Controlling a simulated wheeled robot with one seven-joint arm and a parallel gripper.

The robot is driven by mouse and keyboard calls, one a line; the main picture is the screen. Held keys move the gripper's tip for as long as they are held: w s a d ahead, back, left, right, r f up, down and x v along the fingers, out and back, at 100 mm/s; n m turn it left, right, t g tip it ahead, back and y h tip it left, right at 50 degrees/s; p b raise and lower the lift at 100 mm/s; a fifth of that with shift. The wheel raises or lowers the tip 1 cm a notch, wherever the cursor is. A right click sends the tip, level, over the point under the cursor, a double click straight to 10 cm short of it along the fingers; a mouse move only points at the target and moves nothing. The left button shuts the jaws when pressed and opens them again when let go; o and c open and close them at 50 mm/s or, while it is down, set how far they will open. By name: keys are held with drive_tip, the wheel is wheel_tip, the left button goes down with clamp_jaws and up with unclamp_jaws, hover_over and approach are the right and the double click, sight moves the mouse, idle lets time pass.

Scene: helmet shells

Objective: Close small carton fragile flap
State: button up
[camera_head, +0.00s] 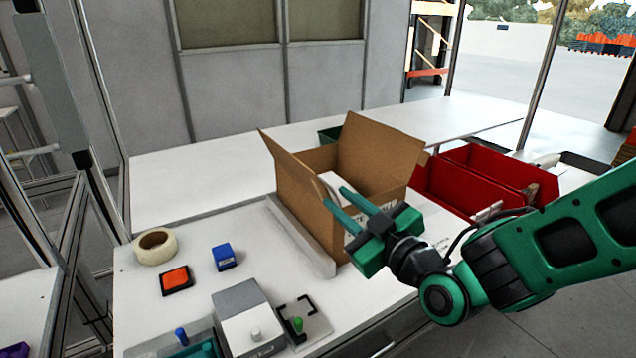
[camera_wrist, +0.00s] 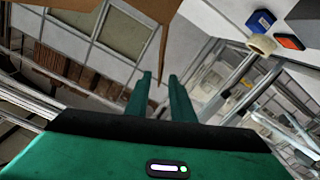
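An open cardboard carton (camera_head: 318,205) stands on the white table with flaps raised at its left and back. A white object (camera_head: 336,184) shows inside it. My green gripper (camera_head: 338,194) is at the carton's near right side, with its two fingers apart and pointing over the opening. In the wrist view my gripper (camera_wrist: 160,78) has a gap between the fingers with nothing held. A brown carton flap (camera_wrist: 140,22) shows above the fingertips there. Whether a finger touches the carton, and which flap is marked fragile, I cannot tell.
Two red bins (camera_head: 470,180) stand right of the carton, behind my arm. A tape roll (camera_head: 155,246), a blue block (camera_head: 224,257), an orange-topped pad (camera_head: 176,280) and a grey box (camera_head: 245,318) lie on the left and front.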

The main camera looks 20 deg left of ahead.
sight(317, 181)
drive_tip(key=x, duration=0.9)
drive_tip(key=shift+w+a, duration=0.2)
drive_tip(key=shift+a, duration=0.1)
drive_tip(key=shift+c, duration=0.4)
clamp_jaws()
idle(0.7)
